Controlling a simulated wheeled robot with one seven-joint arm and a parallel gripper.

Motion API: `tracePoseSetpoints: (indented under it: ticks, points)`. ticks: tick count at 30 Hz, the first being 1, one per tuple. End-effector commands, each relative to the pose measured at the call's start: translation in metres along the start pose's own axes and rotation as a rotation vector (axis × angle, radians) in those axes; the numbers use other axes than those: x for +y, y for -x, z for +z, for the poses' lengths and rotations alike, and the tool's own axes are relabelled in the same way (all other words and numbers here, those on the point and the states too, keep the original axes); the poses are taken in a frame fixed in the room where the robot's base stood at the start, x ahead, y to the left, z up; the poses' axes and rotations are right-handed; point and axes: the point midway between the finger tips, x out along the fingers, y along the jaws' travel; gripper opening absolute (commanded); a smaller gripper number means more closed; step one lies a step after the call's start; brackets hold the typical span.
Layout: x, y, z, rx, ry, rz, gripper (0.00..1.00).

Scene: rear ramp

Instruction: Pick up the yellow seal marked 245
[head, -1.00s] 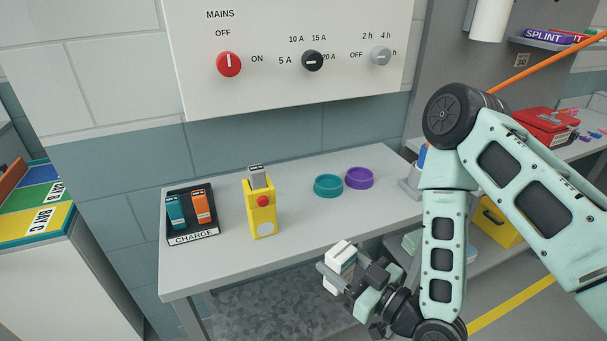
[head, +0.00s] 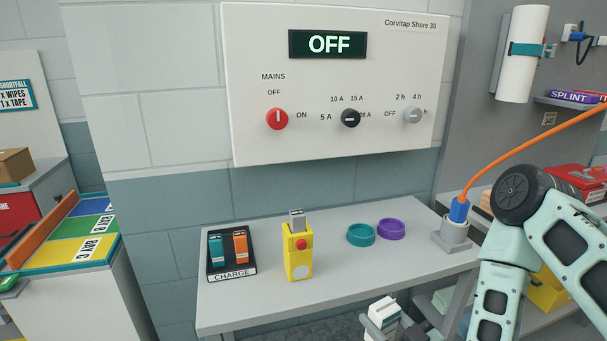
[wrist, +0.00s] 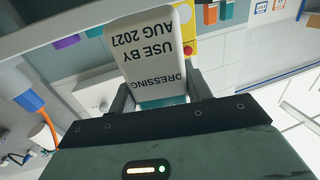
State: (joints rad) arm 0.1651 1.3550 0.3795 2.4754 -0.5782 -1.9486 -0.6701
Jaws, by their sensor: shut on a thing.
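I see no yellow seal marked 245 in either view. My gripper (head: 381,322) is at the bottom edge of the head view, in front of the grey bench. It is shut on a white dressing pack (wrist: 150,48), which reads "DRESSING" and "USE BY AUG 2027" upside down in the wrist view. The pack's top also shows in the head view (head: 384,309). The lower part of the gripper is cut off by the frame there.
The bench (head: 335,287) bears a charge tray (head: 232,275), a yellow device (head: 298,262), a teal ring (head: 361,235) and a purple ring (head: 391,229). A mains panel (head: 340,80) reads OFF. Coloured bays (head: 75,235) lie left. An orange cable (head: 520,145) crosses at right.

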Motion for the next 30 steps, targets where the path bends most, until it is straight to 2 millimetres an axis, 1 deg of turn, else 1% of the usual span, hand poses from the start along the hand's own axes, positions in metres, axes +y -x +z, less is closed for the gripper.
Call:
tracePoseSetpoints:
  ticks: [1, 2, 5, 9, 12, 15, 18, 20, 23, 27, 30]
  points:
    - [0.013, -0.002, 0.004, 0.000, -0.001, 0.034, 0.25]
    - [0.019, -0.003, 0.006, 0.000, -0.001, 0.053, 0.25]
    - [0.049, -0.006, 0.015, 0.001, -0.001, 0.134, 0.25]
    - [0.103, -0.008, 0.029, 0.002, -0.002, 0.276, 0.25]
    - [0.137, -0.005, 0.037, 0.002, -0.003, 0.364, 0.25]
    - [0.163, -0.002, 0.043, 0.001, -0.002, 0.430, 0.25]
    - [0.179, 0.001, 0.046, 0.002, -0.001, 0.473, 0.25]
    - [0.185, 0.004, 0.049, 0.000, 0.000, 0.488, 0.25]
    - [0.184, 0.017, 0.057, -0.007, 0.000, 0.498, 0.25]
    - [0.169, 0.048, 0.073, -0.013, 0.001, 0.496, 0.25]
    - [0.157, 0.067, 0.080, -0.009, -0.001, 0.495, 0.25]
